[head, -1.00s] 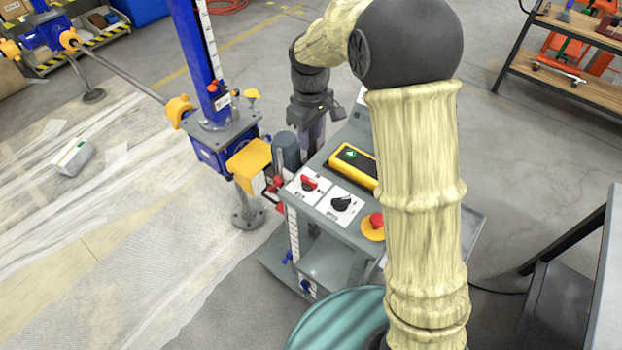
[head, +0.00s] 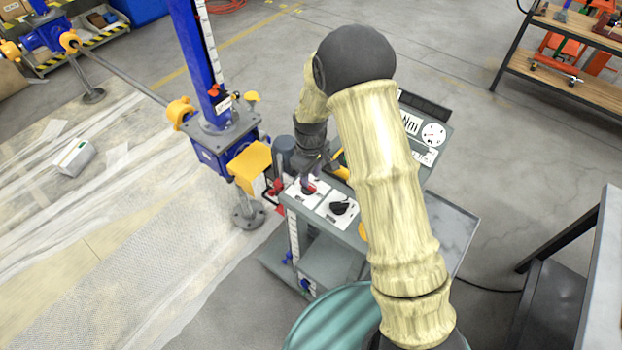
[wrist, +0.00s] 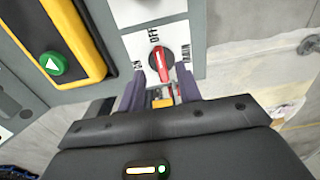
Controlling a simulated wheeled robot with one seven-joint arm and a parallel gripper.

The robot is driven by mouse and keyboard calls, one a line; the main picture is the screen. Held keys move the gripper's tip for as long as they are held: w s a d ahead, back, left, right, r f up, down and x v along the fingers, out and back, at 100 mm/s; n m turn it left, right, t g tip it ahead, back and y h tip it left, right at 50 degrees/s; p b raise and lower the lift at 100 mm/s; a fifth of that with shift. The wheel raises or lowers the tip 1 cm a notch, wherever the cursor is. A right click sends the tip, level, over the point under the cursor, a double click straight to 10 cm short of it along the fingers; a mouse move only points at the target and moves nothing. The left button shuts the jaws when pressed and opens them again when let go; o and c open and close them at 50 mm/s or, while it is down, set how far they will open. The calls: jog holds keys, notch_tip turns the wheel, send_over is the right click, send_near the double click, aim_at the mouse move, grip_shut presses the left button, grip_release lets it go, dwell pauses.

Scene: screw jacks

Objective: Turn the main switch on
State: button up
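The main switch is a red rotary knob (wrist: 160,64) on a white plate in the wrist view. "OFF" is printed above it, "MAIN" to its right, and a partly covered label lies to its left. Its white mark runs roughly upright, toward "OFF". In the head view the red knob (head: 309,188) is on the cart's panel, partly covered by my gripper. My gripper (wrist: 158,82) is open, with one dark finger on each side of the knob's lower end. Whether the fingers touch it cannot be told. In the head view my gripper (head: 308,176) points down at the switch.
A black rotary knob (head: 340,207) sits beside the main switch. A yellow pendant (wrist: 75,35) with a green button (wrist: 52,63) lies close to the left. The blue screw jack (head: 212,145) with its yellow guard (head: 248,162) stands left of the cart (head: 325,262).

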aim_at(311, 185)
jog(key=shift+f+p, duration=0.45)
jog(key=shift+f, duration=1.6)
grip_shut()
